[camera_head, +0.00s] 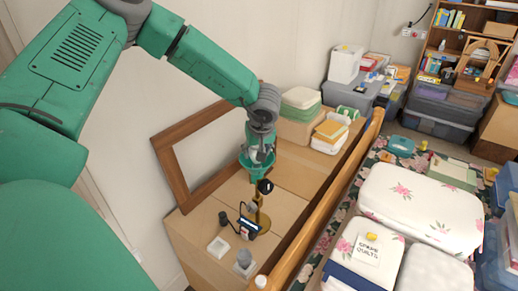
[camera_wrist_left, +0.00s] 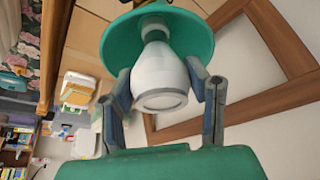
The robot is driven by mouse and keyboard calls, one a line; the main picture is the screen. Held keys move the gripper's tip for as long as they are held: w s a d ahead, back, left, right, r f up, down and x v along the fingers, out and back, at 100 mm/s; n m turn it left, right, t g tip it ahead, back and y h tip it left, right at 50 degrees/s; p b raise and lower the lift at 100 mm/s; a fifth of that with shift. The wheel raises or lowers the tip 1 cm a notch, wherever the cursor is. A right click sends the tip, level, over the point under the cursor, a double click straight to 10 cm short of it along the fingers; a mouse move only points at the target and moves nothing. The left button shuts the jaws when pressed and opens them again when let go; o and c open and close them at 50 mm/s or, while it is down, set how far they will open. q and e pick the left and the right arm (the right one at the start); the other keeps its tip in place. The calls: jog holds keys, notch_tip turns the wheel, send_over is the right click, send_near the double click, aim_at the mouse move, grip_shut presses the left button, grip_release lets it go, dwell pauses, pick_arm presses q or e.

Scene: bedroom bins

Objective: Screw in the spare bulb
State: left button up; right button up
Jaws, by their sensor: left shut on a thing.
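The white bulb (camera_wrist_left: 158,78) shows in the left wrist view with its wide, grey-ringed end towards my palm and its neck inside the green lamp shade (camera_wrist_left: 190,40). My left gripper (camera_wrist_left: 162,92) is shut on the bulb, a finger on each side. In the head view my left gripper (camera_head: 260,146) reaches down from above into the green shade (camera_head: 257,171), which opens upward. Its brass stand (camera_head: 263,219) is below, on the wooden dresser top (camera_head: 205,222). The bulb's base and the socket are hidden, so I cannot tell whether the threads are engaged. My right gripper is not in view.
A wooden frame (camera_head: 176,166) leans on the wall behind the lamp. A small dark-screened device (camera_head: 247,227), a white dish (camera_head: 218,247) and a grey cup (camera_head: 243,259) stand near the lamp's base. Stacked containers (camera_head: 300,103) stand farther back. A wooden rail (camera_head: 325,205) runs along the right.

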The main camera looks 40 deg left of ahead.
pick_arm(q)
jog(key=shift+a+r+m+t+h+p, duration=0.1)
jog(key=shift+a+m+t+h+p, duration=0.1)
jog(key=shift+m+p, duration=0.8)
jog(key=shift+a+m+t+h+p, duration=0.2)
jog(key=shift+m+p, duration=0.4)
jog(key=shift+p, duration=0.65)
jog(key=shift+m, duration=0.3)
jog(key=shift+p, duration=0.35)
jog(key=shift+m+p, duration=0.4)
jog(key=shift+p, duration=0.25)
jog(key=shift+m+t+h+p, duration=0.4)
jog(key=shift+m+h+p, duration=0.2)
jog(key=shift+m+p, duration=0.9)
jog(key=shift+p, duration=0.3)
jog(key=shift+m, duration=0.4)
